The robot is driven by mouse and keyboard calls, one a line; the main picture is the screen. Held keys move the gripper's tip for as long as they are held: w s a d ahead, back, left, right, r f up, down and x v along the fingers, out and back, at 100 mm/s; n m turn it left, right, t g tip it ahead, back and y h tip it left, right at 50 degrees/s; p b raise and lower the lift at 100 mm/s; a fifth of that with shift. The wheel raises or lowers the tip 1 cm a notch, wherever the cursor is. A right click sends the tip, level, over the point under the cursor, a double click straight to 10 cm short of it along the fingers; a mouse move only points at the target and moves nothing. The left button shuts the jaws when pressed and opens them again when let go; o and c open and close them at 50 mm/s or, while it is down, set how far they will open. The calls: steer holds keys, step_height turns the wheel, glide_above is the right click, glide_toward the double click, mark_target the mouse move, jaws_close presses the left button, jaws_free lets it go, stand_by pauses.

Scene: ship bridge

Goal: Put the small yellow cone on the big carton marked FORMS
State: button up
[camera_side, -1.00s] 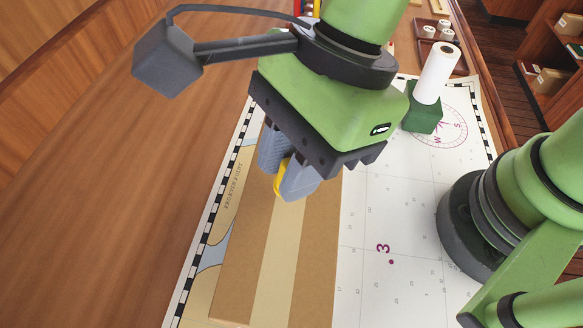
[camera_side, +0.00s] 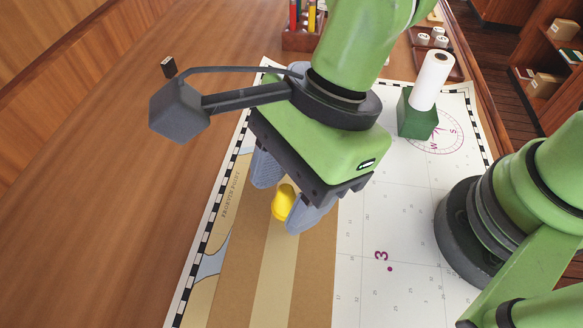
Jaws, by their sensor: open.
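The small yellow cone (camera_side: 283,203) is on the far part of the big carton (camera_side: 307,285), between my gripper's fingers. My gripper (camera_side: 280,195) is open, with one grey finger on each side of the cone and a gap visible at the left finger. The cone's upper part is partly hidden by the gripper body, and I cannot tell whether it stands upright or tilts. The carton is brown with a paler tape strip along its top. No FORMS marking shows in this view.
The carton lies on a sea chart (camera_side: 360,215) on a wooden table. A green block (camera_side: 417,120) with a white paper roll (camera_side: 432,80) stands at the back right. A pencil holder (camera_side: 301,38) and a small dark block (camera_side: 169,67) stand farther back. The table's left side is clear.

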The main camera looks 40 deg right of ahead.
steer(key=v, duration=1.2)
steer(key=s+d+r+n+t+h, duration=0.1)
steer(key=d+r+n+t, duration=0.1)
steer(key=d+n, duration=0.5)
steer(key=s+d+r+n+t+h, duration=0.1)
steer(key=d+n+t, duration=0.4)
steer(key=d, duration=0.7)
steer(key=shift+s+d+r+n, duration=0.15)
steer(key=shift+r+n, duration=0.5)
steer(key=shift+n, duration=0.35)
